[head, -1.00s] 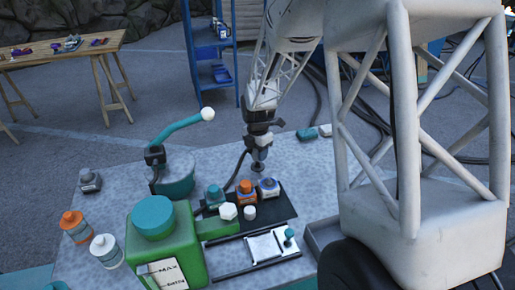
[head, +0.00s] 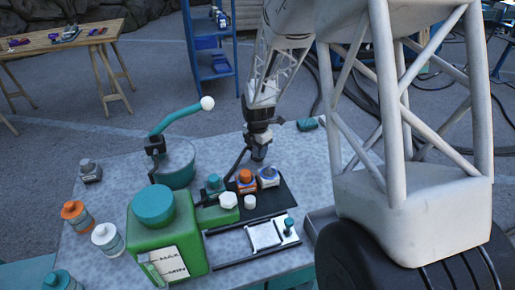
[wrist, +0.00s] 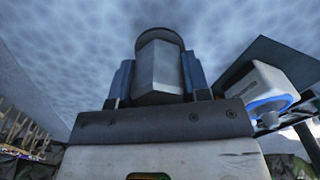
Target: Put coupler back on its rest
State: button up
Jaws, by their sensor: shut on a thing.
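My gripper (head: 258,138) is shut on the coupler (head: 260,152), a grey piece that hangs below it over the grey table, behind the black tray. In the wrist view the coupler (wrist: 160,68) is a pale faceted body with a dark round rim, between the two blue-grey fingers of my gripper (wrist: 158,80). A black cable (head: 238,163) runs down to the left beside it. I cannot tell which piece is the coupler's rest, or whether the coupler touches anything.
The black tray (head: 278,205) holds teal, orange and blue-ringed bottles (head: 268,177) close in front of the coupler. A green tank (head: 165,240) stands front left, near a teal-handled pump (head: 175,165). Loose bottles (head: 107,238) stand at left.

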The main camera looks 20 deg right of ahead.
dwell(0.4)
jog(key=o, duration=1.2)
jog(key=shift+c, duration=0.2)
jog(key=shift+r, duration=0.1)
jog(key=shift+r, duration=3.8)
